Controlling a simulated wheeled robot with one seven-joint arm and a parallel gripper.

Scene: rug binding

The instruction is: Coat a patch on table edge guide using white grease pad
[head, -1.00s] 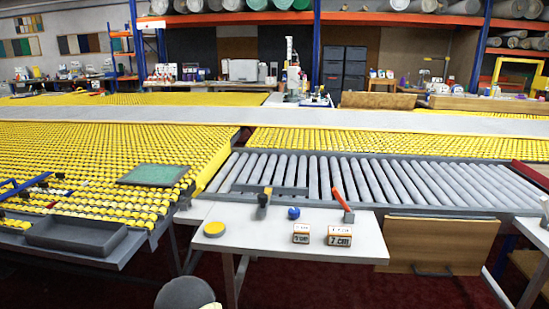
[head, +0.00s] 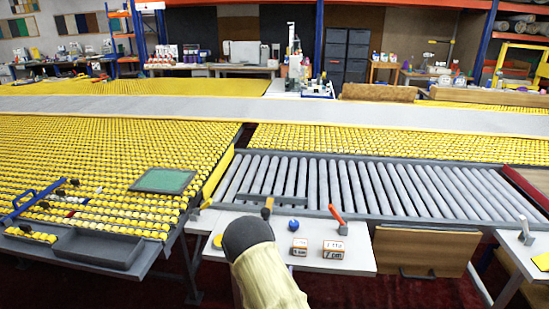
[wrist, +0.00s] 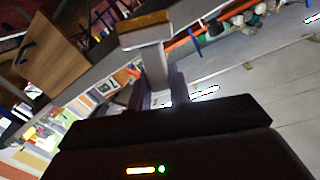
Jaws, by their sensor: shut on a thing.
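In the wrist view my gripper (wrist: 158,97) is shut on a pale tool (wrist: 155,65) with a wide head and a yellow-brown strip on it. I take it for the white grease pad, but its white face is not clear. In the head view my arm reaches over the white front table, and its dark end hides the gripper. A small yellow-brown tool (head: 267,208) shows just beyond the arm; I cannot tell if it is the held one. A grey bar (head: 290,199) at the rollers' front edge may be the table edge guide.
On the white table (head: 352,262) are a blue ball (head: 293,225), a red-handled tool (head: 337,215) and two labelled blocks (head: 333,249). A yellow disc (head: 217,241) is partly hidden. A grey tray (head: 100,248) lies left. A wooden panel (head: 425,250) stands right.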

